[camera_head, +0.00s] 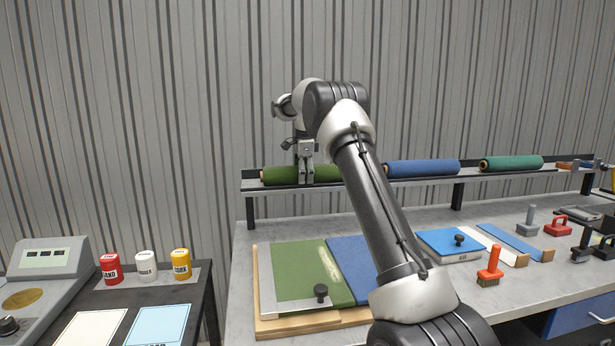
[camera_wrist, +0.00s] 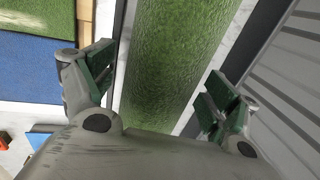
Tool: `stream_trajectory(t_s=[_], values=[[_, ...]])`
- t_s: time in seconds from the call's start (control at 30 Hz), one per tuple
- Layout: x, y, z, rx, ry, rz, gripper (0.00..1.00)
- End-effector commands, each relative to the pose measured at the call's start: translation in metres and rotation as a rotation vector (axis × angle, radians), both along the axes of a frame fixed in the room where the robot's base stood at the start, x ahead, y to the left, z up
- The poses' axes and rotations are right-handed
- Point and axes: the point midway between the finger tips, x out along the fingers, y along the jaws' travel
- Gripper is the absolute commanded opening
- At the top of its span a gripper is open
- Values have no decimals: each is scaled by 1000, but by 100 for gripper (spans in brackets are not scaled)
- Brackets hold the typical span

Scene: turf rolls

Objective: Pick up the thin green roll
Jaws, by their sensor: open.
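A grass-green roll (camera_head: 275,175) lies lengthwise on the raised shelf at its left end. It also shows in the wrist view as a wide textured green strip (camera_wrist: 178,60). My gripper (camera_head: 306,178) is at this roll, pointing down, and hides part of it in the head view. In the wrist view my gripper (camera_wrist: 160,88) is open, with one finger on each side of the strip and gaps visible between pads and roll. A teal-green roll (camera_head: 512,163) lies farther right on the same shelf.
A blue roll (camera_head: 422,168) lies between the two green ones on the shelf (camera_head: 470,177). The bench below holds a green mat board (camera_head: 300,262), a blue board (camera_head: 352,262) and several hand tools. A corrugated wall (camera_head: 200,120) stands close behind the shelf.

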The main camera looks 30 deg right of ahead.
Motion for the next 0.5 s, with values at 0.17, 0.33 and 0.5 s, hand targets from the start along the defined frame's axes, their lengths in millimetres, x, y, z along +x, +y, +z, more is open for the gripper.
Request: stream_trajectory(t_s=[0.17,0.33,0.5], values=[[0,0,-1,0,-1,0,88],[0,0,0,0,-1,0,64],[0,0,-1,0,0,1,33]])
